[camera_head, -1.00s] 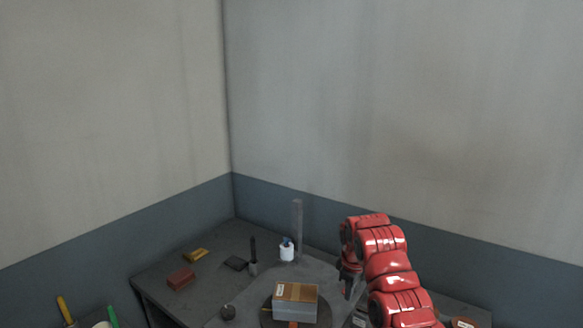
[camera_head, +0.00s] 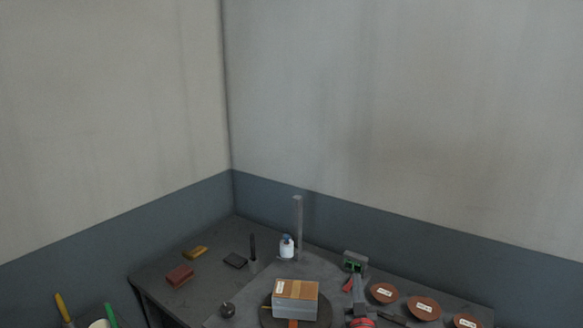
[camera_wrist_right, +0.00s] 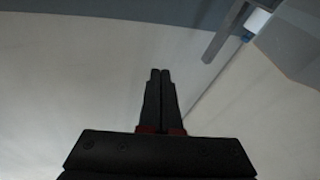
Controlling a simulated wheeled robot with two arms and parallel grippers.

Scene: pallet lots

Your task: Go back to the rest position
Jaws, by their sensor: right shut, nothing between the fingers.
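My right gripper (camera_head: 356,287) is low in the head view, to the right of the box on the round plate, with only a little of the red arm showing below it. In the right wrist view its two dark fingers (camera_wrist_right: 160,74) lie together, shut with nothing between them. They stand against the pale wall, apart from every object. My left gripper is not in the head view.
A box (camera_head: 296,290) sits on a dark round plate. A grey post (camera_head: 298,228) and white bottle (camera_head: 287,249) stand behind it. Brown discs with labels (camera_head: 424,307) lie right of the gripper. A red block (camera_head: 180,275) lies left.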

